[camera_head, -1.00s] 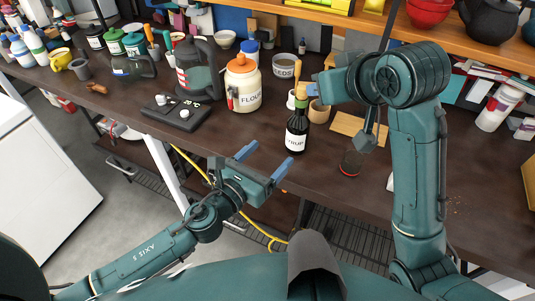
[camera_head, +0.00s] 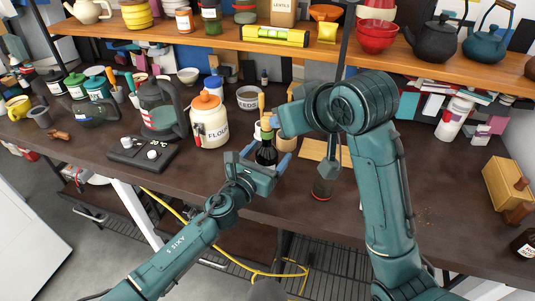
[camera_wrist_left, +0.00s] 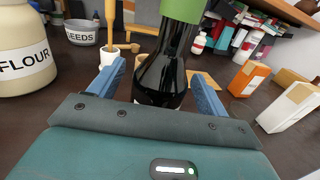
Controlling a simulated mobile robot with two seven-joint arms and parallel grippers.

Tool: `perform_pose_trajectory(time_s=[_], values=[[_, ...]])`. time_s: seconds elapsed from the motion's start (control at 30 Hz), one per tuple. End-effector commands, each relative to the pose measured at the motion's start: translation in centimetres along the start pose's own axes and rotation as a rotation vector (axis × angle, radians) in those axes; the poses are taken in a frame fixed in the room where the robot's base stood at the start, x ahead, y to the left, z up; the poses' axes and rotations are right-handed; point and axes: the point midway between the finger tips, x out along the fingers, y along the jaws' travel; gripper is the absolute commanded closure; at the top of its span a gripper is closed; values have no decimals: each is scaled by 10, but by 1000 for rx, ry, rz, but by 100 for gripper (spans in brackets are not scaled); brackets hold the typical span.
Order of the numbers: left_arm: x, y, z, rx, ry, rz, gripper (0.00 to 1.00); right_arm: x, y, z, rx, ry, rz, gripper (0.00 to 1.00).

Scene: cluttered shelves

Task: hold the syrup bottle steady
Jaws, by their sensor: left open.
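The syrup bottle (camera_head: 266,155) is dark with a green neck and stands upright on the dark table. My left gripper (camera_head: 264,158) is open, with its fingers on either side of the bottle. In the left wrist view the bottle (camera_wrist_left: 160,75) is between the spread fingers, with a gap on the left side; its top is cut off and its base is hidden behind the gripper. My right arm reaches across from the right, and its blue end (camera_head: 277,122) is near the bottle's top. Whether the right fingers grip anything is unclear.
A flour jar (camera_head: 209,122) and a seeds bowl (camera_head: 249,98) stand behind and left of the bottle. A black appliance (camera_head: 142,153) is further left. The shelf (camera_head: 220,40) runs above.

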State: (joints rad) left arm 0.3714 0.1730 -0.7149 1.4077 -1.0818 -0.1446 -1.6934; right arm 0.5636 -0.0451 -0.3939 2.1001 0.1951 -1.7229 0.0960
Motion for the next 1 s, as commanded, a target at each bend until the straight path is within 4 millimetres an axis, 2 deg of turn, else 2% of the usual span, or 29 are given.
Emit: perform_pose_trajectory(time_s=[0.3,1.0], values=[[2,0,0,1,0,0,23,0,0,0,0,0,0,64],[2,0,0,0,0,0,80,0,0,0,0,0,0,64]])
